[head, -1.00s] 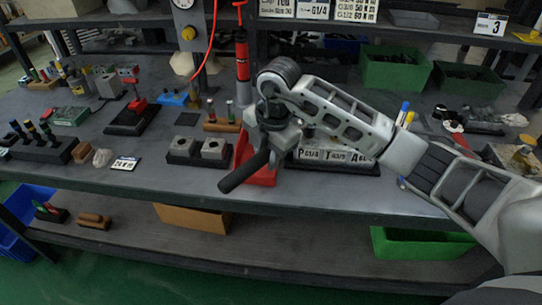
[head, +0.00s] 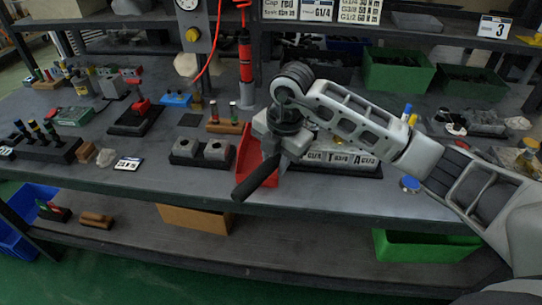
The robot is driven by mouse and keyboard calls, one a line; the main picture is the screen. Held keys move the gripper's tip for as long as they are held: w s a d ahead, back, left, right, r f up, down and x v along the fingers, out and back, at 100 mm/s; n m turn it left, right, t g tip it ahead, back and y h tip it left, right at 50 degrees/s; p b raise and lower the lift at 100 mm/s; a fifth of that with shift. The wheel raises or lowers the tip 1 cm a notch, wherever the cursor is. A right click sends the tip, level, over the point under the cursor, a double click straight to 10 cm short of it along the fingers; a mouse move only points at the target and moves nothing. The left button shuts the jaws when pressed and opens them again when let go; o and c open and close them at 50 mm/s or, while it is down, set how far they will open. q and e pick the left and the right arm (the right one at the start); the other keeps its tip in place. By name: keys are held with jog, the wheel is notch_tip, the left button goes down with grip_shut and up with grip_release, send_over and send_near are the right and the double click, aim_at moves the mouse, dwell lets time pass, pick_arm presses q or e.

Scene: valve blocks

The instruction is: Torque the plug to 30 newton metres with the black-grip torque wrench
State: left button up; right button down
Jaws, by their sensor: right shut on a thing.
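My right gripper (head: 272,150) hangs over the front part of the bench, pointing down. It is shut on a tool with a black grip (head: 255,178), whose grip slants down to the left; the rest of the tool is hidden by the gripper. Two grey blocks (head: 215,150) sit on a black base left of the gripper. A labelled block holder (head: 345,160) with port-size markings stands behind and right of the gripper. I cannot make out which part is the plug. My left gripper is not in view.
A red tray (head: 245,160) lies just behind the gripper. A black rack of several tools (head: 45,150) and a small label card (head: 128,163) are at the left. Green bins (head: 397,70) stand at the back right. The bench's front strip is mostly clear.

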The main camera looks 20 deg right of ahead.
jog(key=shift+s+d+r, duration=0.1)
jog(key=shift+s, duration=0.05)
jog(key=shift+r, duration=0.1)
dwell(0.3)
jog(key=shift+r+p, duration=0.5)
jog(key=shift+r, duration=0.05)
notch_tip(320, 180, up, 5)
jog(key=p, duration=0.3)
jog(key=shift+p, duration=0.4)
jog(key=shift+r, duration=0.75)
